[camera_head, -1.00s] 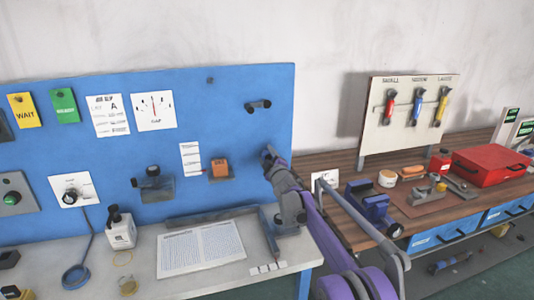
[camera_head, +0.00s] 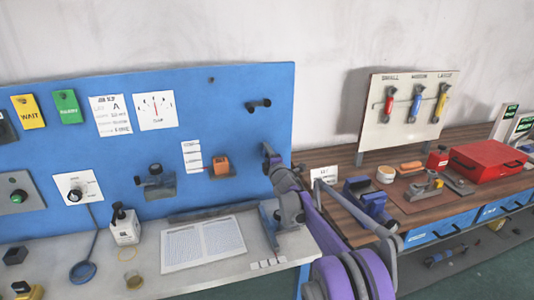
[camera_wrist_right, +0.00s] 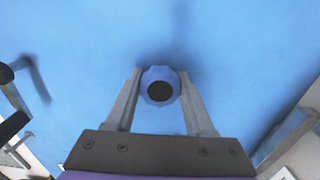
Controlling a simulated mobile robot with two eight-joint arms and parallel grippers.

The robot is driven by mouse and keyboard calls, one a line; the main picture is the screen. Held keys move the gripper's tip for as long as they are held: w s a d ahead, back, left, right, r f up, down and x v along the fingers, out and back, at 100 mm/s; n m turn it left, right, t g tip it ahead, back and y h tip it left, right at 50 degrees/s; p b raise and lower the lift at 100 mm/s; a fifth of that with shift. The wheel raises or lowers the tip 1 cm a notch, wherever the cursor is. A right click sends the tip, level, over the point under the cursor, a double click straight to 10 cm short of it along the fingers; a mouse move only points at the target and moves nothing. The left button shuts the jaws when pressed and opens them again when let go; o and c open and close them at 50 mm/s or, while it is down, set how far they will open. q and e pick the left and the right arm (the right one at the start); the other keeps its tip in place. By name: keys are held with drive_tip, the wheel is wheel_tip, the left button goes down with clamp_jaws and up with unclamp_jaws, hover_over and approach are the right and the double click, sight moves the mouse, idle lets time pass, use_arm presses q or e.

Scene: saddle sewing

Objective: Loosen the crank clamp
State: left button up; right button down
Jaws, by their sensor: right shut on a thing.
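My right gripper (camera_head: 268,152) is at the right part of the blue panel, below the dark crank handle (camera_head: 258,105). In the right wrist view its two fingers (camera_wrist_right: 160,100) are on either side of a blue faceted knob (camera_wrist_right: 160,72) with a dark round centre, shut on it. I take this knob to be the crank clamp. In the head view the knob is hidden behind the gripper. The dark handle at the left of the wrist view (camera_wrist_right: 38,82) stands apart from the fingers. My left gripper is not in view.
The blue panel (camera_head: 225,110) stands behind a pale bench with an open book (camera_head: 203,243) and a bottle (camera_head: 125,226). To the right, a wooden bench holds a blue vise (camera_head: 366,197) and a red toolbox (camera_head: 487,161).

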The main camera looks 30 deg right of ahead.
idle(0.4)
drive_tip(key=shift+c, duration=1.3)
unclamp_jaws()
drive_tip(key=shift+s, duration=0.1)
drive_tip(key=shift+s+a, duration=0.1)
drive_tip(key=shift+s, duration=0.2)
drive_tip(key=b+v, duration=0.1)
drive_tip(key=v, duration=0.9)
drive_tip(key=shift+b, duration=0.4)
drive_tip(key=shift+a, duration=0.15)
